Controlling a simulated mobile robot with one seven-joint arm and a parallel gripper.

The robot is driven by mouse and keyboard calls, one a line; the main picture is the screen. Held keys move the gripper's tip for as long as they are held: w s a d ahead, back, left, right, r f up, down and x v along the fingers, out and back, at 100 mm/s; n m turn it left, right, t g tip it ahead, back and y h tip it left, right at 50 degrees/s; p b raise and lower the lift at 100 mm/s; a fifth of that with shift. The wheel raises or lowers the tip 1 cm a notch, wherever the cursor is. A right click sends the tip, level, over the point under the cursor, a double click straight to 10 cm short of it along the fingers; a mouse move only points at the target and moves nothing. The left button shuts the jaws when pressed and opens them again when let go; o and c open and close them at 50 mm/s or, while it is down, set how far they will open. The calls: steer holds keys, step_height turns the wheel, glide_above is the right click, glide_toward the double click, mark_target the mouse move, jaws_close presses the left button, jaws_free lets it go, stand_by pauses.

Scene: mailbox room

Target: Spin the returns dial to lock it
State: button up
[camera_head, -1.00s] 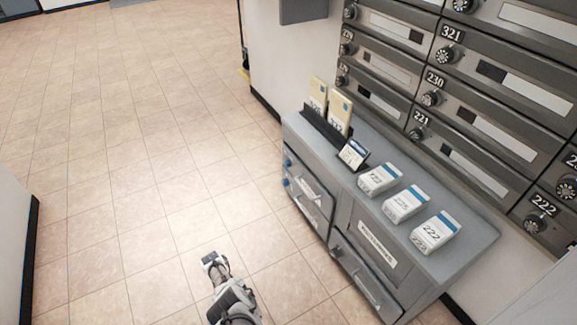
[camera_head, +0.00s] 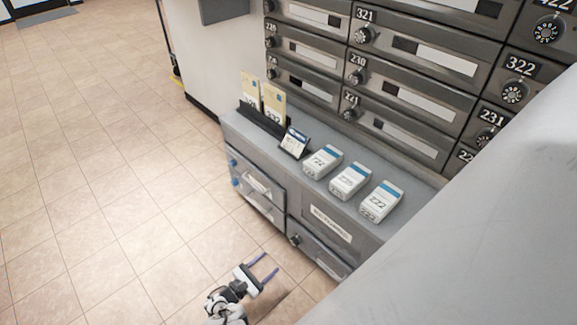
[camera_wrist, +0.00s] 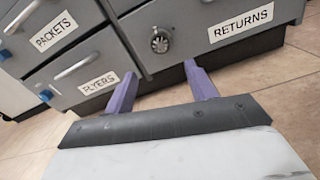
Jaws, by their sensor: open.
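The returns dial (camera_wrist: 160,42) is a small round dark knob on a grey cabinet front, left of the white RETURNS label (camera_wrist: 241,22) in the wrist view. It also shows small and dark in the head view (camera_head: 295,239), low on the cabinet's right section. My gripper (camera_head: 271,262) is open and empty in front of the cabinet, with its purple fingers pointing toward the dial. In the wrist view the fingertips (camera_wrist: 160,69) are apart, with the dial above and between them in the picture. They do not appear to touch it. The dial's marking is too small to read.
Drawers labelled PACKETS (camera_wrist: 54,31) and FLYERS (camera_wrist: 99,83) with bar handles are left of the dial. Several small boxes (camera_head: 351,181) and a card stand (camera_head: 295,142) are on the cabinet top (camera_head: 240,128). Mailboxes with dials line the wall. Tiled floor (camera_head: 90,180) at left is clear.

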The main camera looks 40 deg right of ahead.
steer(key=d+b, duration=0.2)
steer(key=d, duration=0.9)
steer(key=shift+w, duration=0.4)
steer(key=c, duration=1)
steer(key=shift+m, duration=0.4)
steer(key=shift+m, duration=2.7)
steer(key=o, duration=1)
